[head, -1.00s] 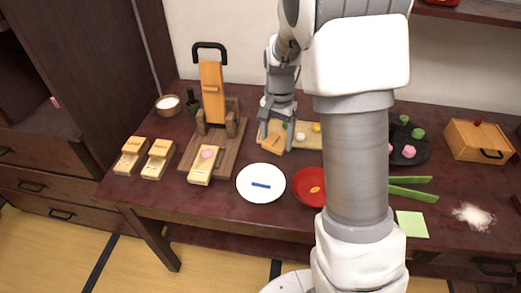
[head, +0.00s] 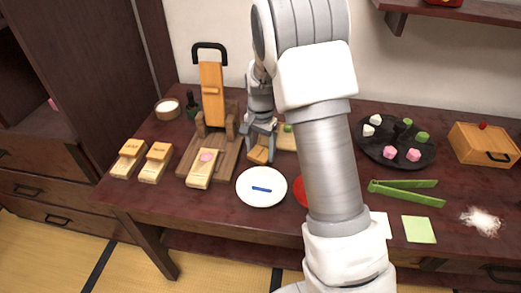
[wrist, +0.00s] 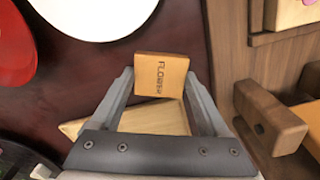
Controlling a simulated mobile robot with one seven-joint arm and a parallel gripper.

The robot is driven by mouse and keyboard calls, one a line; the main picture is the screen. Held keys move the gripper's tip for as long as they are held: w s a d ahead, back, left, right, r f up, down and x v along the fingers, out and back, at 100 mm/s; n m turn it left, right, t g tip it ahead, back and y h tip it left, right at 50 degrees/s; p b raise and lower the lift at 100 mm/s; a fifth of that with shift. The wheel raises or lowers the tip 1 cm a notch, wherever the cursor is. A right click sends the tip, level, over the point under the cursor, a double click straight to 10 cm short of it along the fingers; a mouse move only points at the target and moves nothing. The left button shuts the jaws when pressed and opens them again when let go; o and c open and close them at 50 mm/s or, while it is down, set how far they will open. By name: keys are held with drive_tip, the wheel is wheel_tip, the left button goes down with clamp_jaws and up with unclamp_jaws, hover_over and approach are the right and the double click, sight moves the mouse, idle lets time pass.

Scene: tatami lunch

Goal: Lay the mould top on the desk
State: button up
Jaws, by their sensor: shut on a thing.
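The mould top (wrist: 161,75) is a small orange-brown wooden block marked "FLOWER". My gripper (wrist: 161,84) is shut on it, with one finger on each side, in the wrist view. In the head view the mould top (head: 258,155) hangs under my gripper (head: 260,143), between the press and the white plate. Whether it touches the dark red desk (head: 150,215) cannot be told.
The wooden press (head: 212,95) stands close to the left of my gripper. The white plate (head: 270,199) with a blue strip lies in front. Two closed moulds (head: 130,152) stand far left. A black plate (head: 375,150) holds sweets.

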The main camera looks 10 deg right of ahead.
sight(261, 153)
drive_tip(key=shift+f, duration=0.15)
drive_tip(key=o, duration=1.3)
drive_tip(key=shift+o, duration=0.2)
wheel_tip(261, 153, up, 13)
drive_tip(key=p, duration=0.3)
drive_tip(key=s+r+n+t, duration=0.3)
drive_tip(key=s+r+n, duration=0.1)
drive_tip(key=s+r, duration=0.9)
drive_tip(key=s+n+t, duration=0.2)
drive_tip(key=s+n, duration=0.3)
drive_tip(key=s, duration=0.9)
drive_tip(key=shift+s+t, duration=0.2)
drive_tip(key=shift+t, duration=0.1)
